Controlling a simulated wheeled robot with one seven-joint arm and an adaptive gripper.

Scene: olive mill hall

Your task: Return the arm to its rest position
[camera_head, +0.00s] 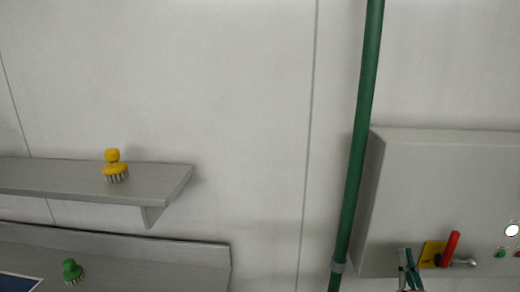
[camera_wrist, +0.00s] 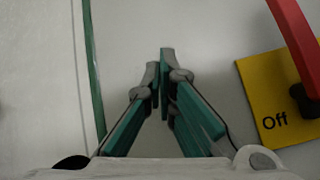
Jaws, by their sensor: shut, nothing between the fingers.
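My gripper (camera_wrist: 160,65) is shut and empty in the wrist view, its two green-and-grey fingers meeting at the tips. It points at a pale grey surface, just left of a yellow plate marked "Off" (camera_wrist: 268,80) with a red handle (camera_wrist: 292,38). In the head view only the finger ends of my gripper (camera_head: 408,255) show at the bottom edge. The rest of my arm is out of view.
A grey control box (camera_head: 440,190) with small buttons fills the right side. A green vertical pipe (camera_head: 362,120) runs beside it. At left, a shelf (camera_head: 60,178) bears a yellow brush (camera_head: 114,168); a green brush (camera_head: 72,270) is below. The wall between is bare.

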